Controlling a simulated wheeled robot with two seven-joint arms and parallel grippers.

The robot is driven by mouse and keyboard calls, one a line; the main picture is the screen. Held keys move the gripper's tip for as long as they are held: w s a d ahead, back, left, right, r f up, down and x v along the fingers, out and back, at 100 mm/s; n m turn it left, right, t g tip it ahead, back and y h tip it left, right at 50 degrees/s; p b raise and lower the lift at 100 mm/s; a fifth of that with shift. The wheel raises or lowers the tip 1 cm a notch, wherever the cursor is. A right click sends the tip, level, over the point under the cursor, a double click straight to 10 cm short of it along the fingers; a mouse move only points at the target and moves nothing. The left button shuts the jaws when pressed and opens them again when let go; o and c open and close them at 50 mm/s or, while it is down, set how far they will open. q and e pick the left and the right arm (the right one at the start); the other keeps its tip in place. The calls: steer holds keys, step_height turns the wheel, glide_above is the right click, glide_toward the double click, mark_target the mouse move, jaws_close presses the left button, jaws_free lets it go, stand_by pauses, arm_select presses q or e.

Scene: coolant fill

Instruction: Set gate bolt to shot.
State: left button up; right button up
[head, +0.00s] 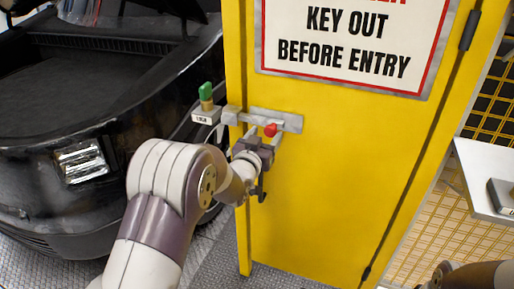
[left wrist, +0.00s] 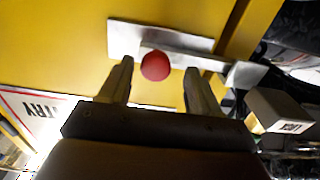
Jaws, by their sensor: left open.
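The gate bolt is a grey bar (left wrist: 190,59) with a red knob (head: 270,130) on a metal plate (head: 291,122) fixed to the yellow gate (head: 330,180). In the left wrist view the red knob (left wrist: 155,66) shows between the fingertips of my left gripper (left wrist: 160,67). My left gripper (head: 262,152) is open at the knob in the head view. I cannot tell whether a finger touches it. The bar points toward a grey block (left wrist: 245,74) at the gate's edge; whether its end sits inside the block is unclear. My right gripper does not show.
A warning sign (head: 350,45) hangs above. A black machine (head: 90,110) fills the left. A pale shelf (head: 484,178) is at the right.

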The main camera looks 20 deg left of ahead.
arm_select(q)
steer(key=s, duration=1.1)
steer(key=shift+a, duration=0.25)
steer(key=shift+s, duration=0.1)
steer(key=s+f+g+y, duration=0.1)
steer(key=s+f+g, duration=1.2)
steer(key=s+f, duration=0.15)
steer(key=s+d+g, duration=0.3)
steer(key=s+g, duration=0.1)
steer(key=s, duration=0.3)
step_height(320, 180, up, 15)
steer(key=w+p, duration=0.1)
steer(key=p, duration=1.3)
steer(key=shift+d+r+p, duration=0.15)
steer(key=shift+d+p, duration=0.1)
steer(key=shift+p, duration=0.15)
